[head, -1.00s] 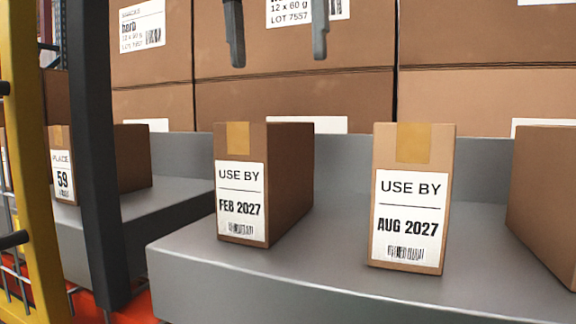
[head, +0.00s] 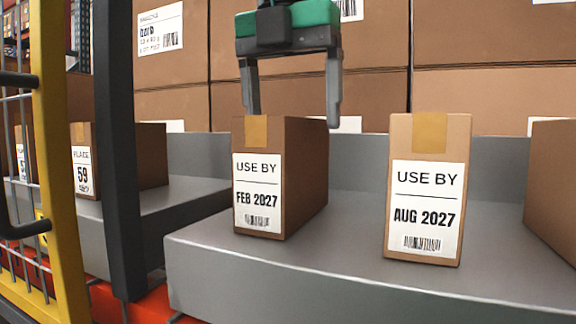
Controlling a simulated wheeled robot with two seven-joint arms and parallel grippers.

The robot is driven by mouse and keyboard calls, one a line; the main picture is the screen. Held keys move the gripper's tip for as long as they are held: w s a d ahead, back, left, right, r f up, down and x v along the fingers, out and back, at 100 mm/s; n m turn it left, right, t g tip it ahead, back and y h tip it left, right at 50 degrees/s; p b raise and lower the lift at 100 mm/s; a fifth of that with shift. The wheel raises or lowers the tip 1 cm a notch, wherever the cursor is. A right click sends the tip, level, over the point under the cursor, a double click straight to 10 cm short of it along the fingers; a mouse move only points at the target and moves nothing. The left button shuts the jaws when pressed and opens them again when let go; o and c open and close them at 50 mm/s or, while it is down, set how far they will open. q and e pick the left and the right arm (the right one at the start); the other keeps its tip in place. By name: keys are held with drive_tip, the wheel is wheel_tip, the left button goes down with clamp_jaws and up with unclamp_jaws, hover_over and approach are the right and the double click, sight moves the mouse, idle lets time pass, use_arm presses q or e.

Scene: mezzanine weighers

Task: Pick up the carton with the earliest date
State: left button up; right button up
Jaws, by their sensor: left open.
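A brown carton labelled USE BY FEB 2027 (head: 257,195) stands upright on a grey shelf (head: 340,285). To its right stands a carton labelled USE BY AUG 2027 (head: 427,188). A third carton (head: 552,175) is cut off at the right edge, its label out of sight. My left gripper (head: 292,118), with a green band and grey fingers, points down over the FEB 2027 carton. It is open, with its fingertips spread around the level of the carton's top. I cannot tell whether they touch it. My right gripper is not in view.
A carton labelled PLACE 59 (head: 82,170) stands on another grey shelf at left. A dark post (head: 121,150) and a yellow frame (head: 58,160) with grey mesh stand left of the main shelf. Large stacked boxes (head: 370,100) fill the back.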

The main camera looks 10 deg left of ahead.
sight(289, 144)
use_arm(q)
drive_tip(key=shift+w+a+f, duration=0.1)
drive_tip(key=shift+f, duration=0.1)
drive_tip(key=f+p, duration=0.1)
drive_tip(key=f, duration=0.1)
drive_tip(key=f+p, duration=0.1)
drive_tip(key=f, duration=0.1)
drive_tip(key=shift+w+a+p, duration=0.2)
drive_tip(key=shift+w+p, duration=0.1)
drive_tip(key=shift+f, duration=0.2)
drive_tip(key=shift+w, duration=0.1)
drive_tip(key=c, duration=1.3)
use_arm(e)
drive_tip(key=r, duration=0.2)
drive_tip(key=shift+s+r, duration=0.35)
use_arm(q)
drive_tip(key=shift+c, duration=0.2)
